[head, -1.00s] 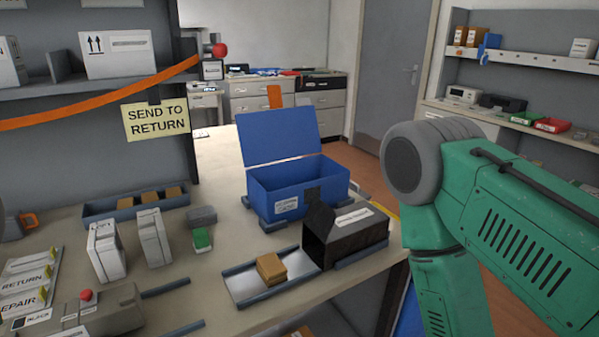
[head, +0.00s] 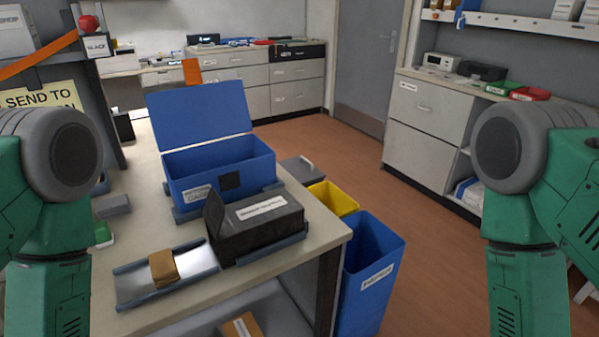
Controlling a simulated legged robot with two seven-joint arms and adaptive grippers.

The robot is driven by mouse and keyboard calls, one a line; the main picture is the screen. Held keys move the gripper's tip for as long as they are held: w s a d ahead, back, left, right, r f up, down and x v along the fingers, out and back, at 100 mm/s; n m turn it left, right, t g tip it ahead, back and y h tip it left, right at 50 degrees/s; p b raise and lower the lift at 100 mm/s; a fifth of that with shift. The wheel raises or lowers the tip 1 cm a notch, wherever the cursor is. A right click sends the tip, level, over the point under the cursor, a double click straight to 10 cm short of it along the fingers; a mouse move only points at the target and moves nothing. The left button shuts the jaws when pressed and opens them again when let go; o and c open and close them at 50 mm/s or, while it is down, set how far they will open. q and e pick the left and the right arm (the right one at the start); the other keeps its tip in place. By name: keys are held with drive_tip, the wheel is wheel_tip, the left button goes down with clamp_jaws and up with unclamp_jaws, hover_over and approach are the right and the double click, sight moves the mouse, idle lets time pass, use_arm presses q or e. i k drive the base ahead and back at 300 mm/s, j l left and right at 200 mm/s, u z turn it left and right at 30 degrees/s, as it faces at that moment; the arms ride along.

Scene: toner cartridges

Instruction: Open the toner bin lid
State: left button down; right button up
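Several bins show in the head view, and I cannot read which is the toner bin. A grey lid with a handle (head: 301,169) lies flat and low beyond the table's right edge; what is under it is mostly hidden. A yellow bin (head: 335,199) stands in front of it with its top open. A tall blue bin (head: 368,275) with a white label stands nearest, also open at the top. My green arms show at the left and right edges. Both grippers are out of view below the frame.
On the table (head: 225,300) are a blue box (head: 218,172) with its lid raised, a black box (head: 255,228), and a tray (head: 135,286) with a brown block (head: 163,269). The brown floor (head: 430,235) right of the bins is clear up to the cabinets (head: 432,130).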

sight(298, 167)
drive_tip(key=i+l+z, duration=0.25)
drive_tip(key=l+z, duration=0.15)
drive_tip(key=i+l+z, duration=0.35)
drive_tip(key=l, duration=0.15)
drive_tip(key=i+l+z, duration=0.6)
drive_tip(key=i+z, duration=0.2)
drive_tip(key=i+l, duration=0.15)
drive_tip(key=i, duration=0.3)
drive_tip(key=i+l, duration=0.15)
drive_tip(key=i, duration=0.35)
drive_tip(key=i+l+z, duration=0.1)
drive_tip(key=i, duration=0.35)
drive_tip(key=i+j+u, duration=0.1)
drive_tip(key=i+u, duration=0.15)
drive_tip(key=u, duration=0.2)
drive_tip(key=i+u, duration=0.2)
drive_tip(key=u, duration=0.25)
drive_tip(key=i+u, duration=0.25)
drive_tip(key=u, duration=0.25)
drive_tip(key=i+l+u, duration=0.15)
drive_tip(key=u, duration=0.3)
drive_tip(key=i, duration=0.1)
